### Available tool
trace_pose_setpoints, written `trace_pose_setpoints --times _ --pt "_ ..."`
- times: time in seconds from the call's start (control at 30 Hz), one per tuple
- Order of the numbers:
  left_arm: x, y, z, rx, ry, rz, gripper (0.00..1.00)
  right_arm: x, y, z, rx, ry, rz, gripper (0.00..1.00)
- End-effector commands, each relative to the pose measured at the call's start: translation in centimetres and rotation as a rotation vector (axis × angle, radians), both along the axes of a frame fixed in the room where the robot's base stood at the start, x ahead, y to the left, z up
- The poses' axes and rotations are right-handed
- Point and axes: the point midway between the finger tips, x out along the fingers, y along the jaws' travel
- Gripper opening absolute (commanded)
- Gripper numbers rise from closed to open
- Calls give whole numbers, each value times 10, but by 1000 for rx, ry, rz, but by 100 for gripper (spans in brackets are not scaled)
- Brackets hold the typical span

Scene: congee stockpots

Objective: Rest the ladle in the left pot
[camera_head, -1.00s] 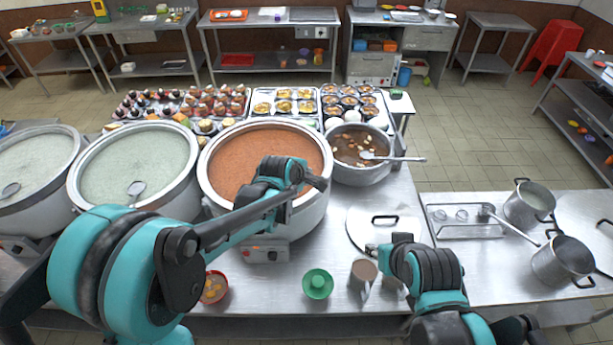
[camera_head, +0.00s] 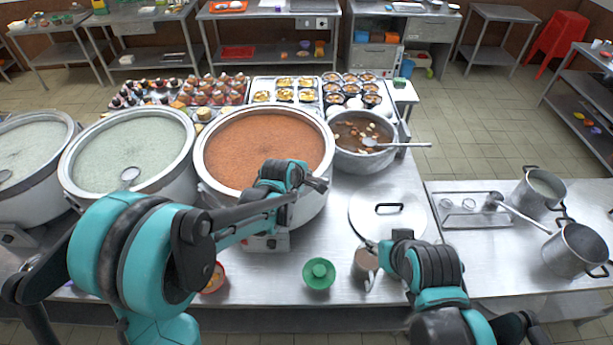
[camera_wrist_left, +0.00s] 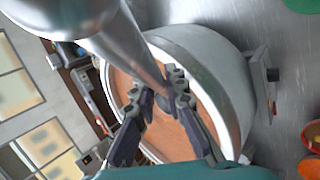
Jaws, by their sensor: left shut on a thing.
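My left gripper (camera_head: 318,185) is over the right side of the big pot of red-brown congee (camera_head: 208,182). In the left wrist view its fingers (camera_wrist_left: 160,105) are shut on a grey metal shaft (camera_wrist_left: 125,38), which widens towards the upper left; it looks like a ladle handle. A ladle bowl (camera_head: 130,174) shows in the pale congee of the pot to the left (camera_head: 75,192); my arm hides what lies below it, so I cannot tell whether it joins the held shaft.
Another pale congee pot (camera_head: 30,200) stands at far left. A smaller pot (camera_head: 362,163) holds dark broth and a ladle (camera_head: 400,145). A lid (camera_head: 385,222), green bowl (camera_head: 319,274) and red bowl (camera_head: 216,280) are on the counter. Two saucepans, one here (camera_head: 538,190), stand at right.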

Motion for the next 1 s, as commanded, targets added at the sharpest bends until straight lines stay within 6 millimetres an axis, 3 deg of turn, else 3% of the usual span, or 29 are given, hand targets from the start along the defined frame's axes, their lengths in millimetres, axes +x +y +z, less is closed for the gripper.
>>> trace_pose_setpoints --times 0.17,1.0 --pt "0 0 -12 0 -1 0 0 0 0 -11 0 0 0 40" --pt "0 1 -10 0 -1 0 0 0 0 -14 0 0 0 40"
